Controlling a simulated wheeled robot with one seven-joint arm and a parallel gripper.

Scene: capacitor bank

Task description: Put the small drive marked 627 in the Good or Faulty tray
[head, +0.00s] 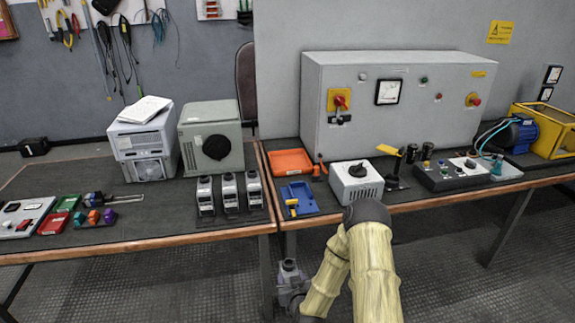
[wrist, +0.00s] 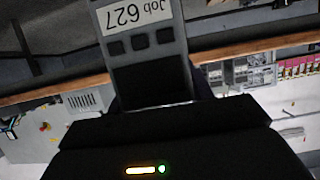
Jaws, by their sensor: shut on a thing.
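The small drive marked "Job 627" (wrist: 150,65) fills the upper middle of the wrist view, its label upside down. It is grey with a dark panel and a row of dark buttons. My gripper (wrist: 155,105) is shut on it; the fingertips are mostly hidden. In the head view a grey shape at my arm's end hangs low, in front of the bench edge and below the bench top. A green tray (head: 67,203) and a red tray (head: 52,224) lie on the left bench. No Good or Faulty wording is readable on them.
Three similar drives (head: 230,193) stand in a row on the left bench. An orange tray (head: 290,162), a blue tray (head: 300,207) and a white box with a knob (head: 355,182) are on the right bench. Coloured knobs (head: 94,217) sit beside the red tray.

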